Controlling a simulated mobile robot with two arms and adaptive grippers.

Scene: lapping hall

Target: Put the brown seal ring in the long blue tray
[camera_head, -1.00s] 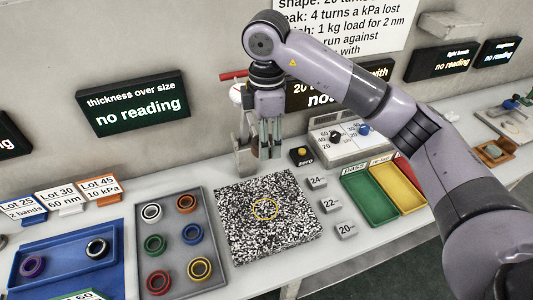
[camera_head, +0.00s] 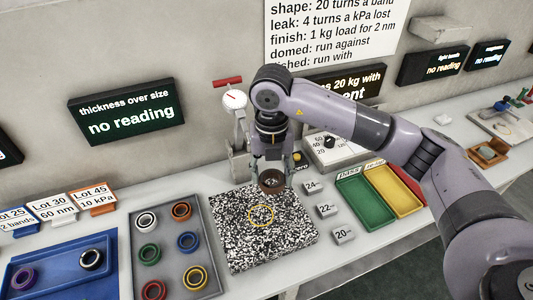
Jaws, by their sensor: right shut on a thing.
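My right gripper (camera_head: 271,170) is shut on the brown seal ring (camera_head: 271,182). It holds the ring above the back edge of the black-and-white speckled plate, in front of the gauge stand. A blue tray (camera_head: 58,250) lies at the lower left, partly cut off by the picture's edge. A purple ring (camera_head: 22,278) and a black ring (camera_head: 91,259) are in it. My left gripper is not in view.
A grey tray (camera_head: 166,258) with several coloured rings lies between the blue tray and the speckled plate (camera_head: 244,246). A gauge stand (camera_head: 238,125) rises behind the plate. Green (camera_head: 365,205) and yellow (camera_head: 399,192) trays and small grey weights are to the right.

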